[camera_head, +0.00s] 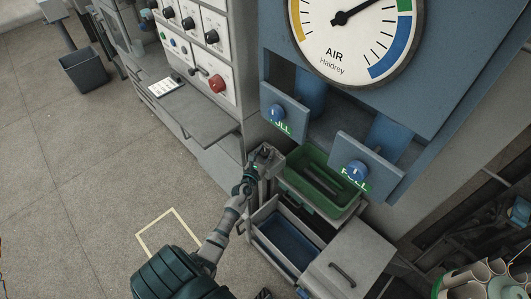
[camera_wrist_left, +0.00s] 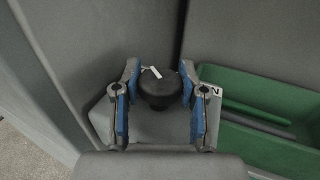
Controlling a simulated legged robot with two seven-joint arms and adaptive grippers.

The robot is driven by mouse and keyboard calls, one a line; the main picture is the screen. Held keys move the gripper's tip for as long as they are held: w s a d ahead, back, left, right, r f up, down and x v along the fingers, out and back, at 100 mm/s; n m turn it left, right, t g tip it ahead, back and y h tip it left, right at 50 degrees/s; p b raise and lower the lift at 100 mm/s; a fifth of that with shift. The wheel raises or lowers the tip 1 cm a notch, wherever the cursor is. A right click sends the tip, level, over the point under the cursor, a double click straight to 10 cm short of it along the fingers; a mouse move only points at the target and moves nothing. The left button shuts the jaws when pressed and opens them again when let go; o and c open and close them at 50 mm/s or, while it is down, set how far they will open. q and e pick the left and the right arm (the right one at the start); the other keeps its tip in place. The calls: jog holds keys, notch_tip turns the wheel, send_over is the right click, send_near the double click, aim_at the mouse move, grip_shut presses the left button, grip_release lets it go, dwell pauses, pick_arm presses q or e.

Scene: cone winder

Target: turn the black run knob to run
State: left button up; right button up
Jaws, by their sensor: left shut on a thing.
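The black run knob (camera_wrist_left: 160,92) sits on a small grey box (camera_wrist_left: 158,124) in the left wrist view. Its white pointer mark points up and to the left in that view. The fingers of my left gripper (camera_wrist_left: 159,78) stand on either side of the knob, and the gripper is shut on it. A letter N shows on the box just right of the right finger; other lettering is hidden. In the head view my left gripper (camera_head: 261,160) is at the small box beside the green tray, and it hides the knob there.
A green tray (camera_head: 290,178) stands right of the knob box, above an open drawer (camera_head: 262,212) with a blue inside. Blue pull knobs (camera_head: 357,172) and an air gauge (camera_head: 350,40) are above. A grey shelf (camera_head: 197,122) juts out at left.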

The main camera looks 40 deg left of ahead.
pick_arm(q)
jog(key=shift+a+r, duration=0.1)
jog(key=shift+r, duration=0.1)
jog(key=o, duration=1.1)
jog(key=shift+s+f, duration=0.15)
jog(key=shift+s, duration=0.1)
jog(key=v, duration=1.1)
jog(key=shift+s, duration=0.3)
